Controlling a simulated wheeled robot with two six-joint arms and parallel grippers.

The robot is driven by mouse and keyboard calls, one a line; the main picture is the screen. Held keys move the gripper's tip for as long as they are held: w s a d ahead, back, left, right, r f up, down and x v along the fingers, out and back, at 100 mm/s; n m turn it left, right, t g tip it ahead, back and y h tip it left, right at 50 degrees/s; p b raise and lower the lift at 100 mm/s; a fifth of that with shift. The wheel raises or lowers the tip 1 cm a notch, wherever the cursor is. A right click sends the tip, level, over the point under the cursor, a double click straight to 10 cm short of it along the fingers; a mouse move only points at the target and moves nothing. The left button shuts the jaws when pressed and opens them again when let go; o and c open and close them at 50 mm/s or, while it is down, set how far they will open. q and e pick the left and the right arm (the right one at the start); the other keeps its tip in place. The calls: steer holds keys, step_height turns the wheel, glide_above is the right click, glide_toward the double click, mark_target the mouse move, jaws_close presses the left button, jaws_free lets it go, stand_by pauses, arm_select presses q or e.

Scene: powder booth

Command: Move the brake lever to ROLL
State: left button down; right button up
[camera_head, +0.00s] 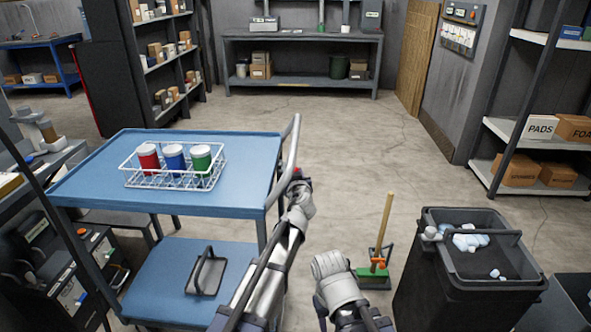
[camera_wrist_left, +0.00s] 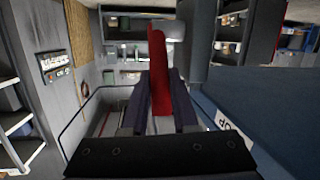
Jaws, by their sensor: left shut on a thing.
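The blue cart (camera_head: 95,185) stands at the left in the head view, with a grey push handle (camera_head: 292,150) at its right end. My left gripper (camera_head: 298,179) is at that end, beside the handle. In the left wrist view, my left gripper (camera_wrist_left: 160,100) is shut on the red brake lever (camera_wrist_left: 158,70), which stands between its two dark fingers. A white label (camera_wrist_left: 232,130) with partly hidden letters, seemingly "OP", is on the blue cart side nearby. Which marking the lever points to cannot be told. My right arm is folded low; its fingers are not visible.
A wire basket (camera_head: 175,181) with red, blue and green-labelled jars sits on the cart top. A broom (camera_head: 385,225) and dustpan stand right of my arms, beside a dark bin (camera_head: 440,285) with crumpled waste. The floor beyond the cart is clear up to the workbench (camera_head: 300,36).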

arm_select(q)
steer(key=shift+w+r+g+p, duration=0.15)
steer(key=shift+w+g+p, duration=0.05)
steer(key=shift+g+p, duration=0.15)
arm_select(e)
steer(key=shift+r, duration=0.7)
arm_select(q)
steer(key=c, duration=1)
jaws_free()
steer(key=p+v, duration=0.1)
steer(key=v, duration=0.7)
steer(key=shift+p, duration=0.4)
arm_select(e)
steer(key=shift+a+r, duration=0.1)
steer(key=shift+r, duration=0.8)
steer(key=shift+s, duration=0.1)
